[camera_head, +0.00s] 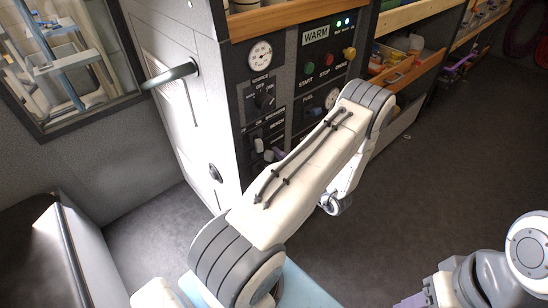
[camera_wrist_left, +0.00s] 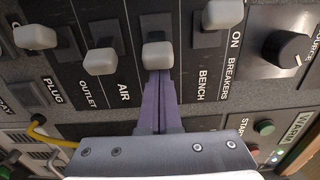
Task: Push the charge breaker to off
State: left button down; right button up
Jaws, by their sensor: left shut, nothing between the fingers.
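A row of white breaker levers stands on the dark panel. In the left wrist view the middle lever (camera_wrist_left: 157,55) is right at my left gripper's tips. Other levers are at its left (camera_wrist_left: 100,61) and right (camera_wrist_left: 218,14). Labels AIR, BENCH, OUTLET and PLUG are readable; no charge label is, and my fingers cover the panel below the middle lever. My left gripper (camera_wrist_left: 158,78) is shut and empty; I cannot tell whether it touches the lever. In the head view a white lever (camera_head: 259,145) shows beside it. My right gripper (camera_head: 414,301) is partly visible at the bottom edge.
A dark knob (camera_wrist_left: 287,49) is right of the levers. A yellow cable (camera_wrist_left: 52,138) hangs at lower left. In the head view a gauge (camera_head: 260,56), selector (camera_head: 264,98) and coloured buttons (camera_head: 327,60) are above. A door handle (camera_head: 170,75) juts out left. Floor is clear at right.

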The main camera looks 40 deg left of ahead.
dwell(0.5)
pick_arm(q)
jog(key=shift+s+a+p, duration=0.15)
jog(key=shift+s+p, duration=0.45)
jog(key=shift+s, duration=0.95)
jog(key=shift+d+p, duration=0.4)
jog(key=shift+d, duration=1.8)
send_near(272, 159)
jog(key=shift+a, duration=0.65)
jog(key=shift+w, duration=0.1)
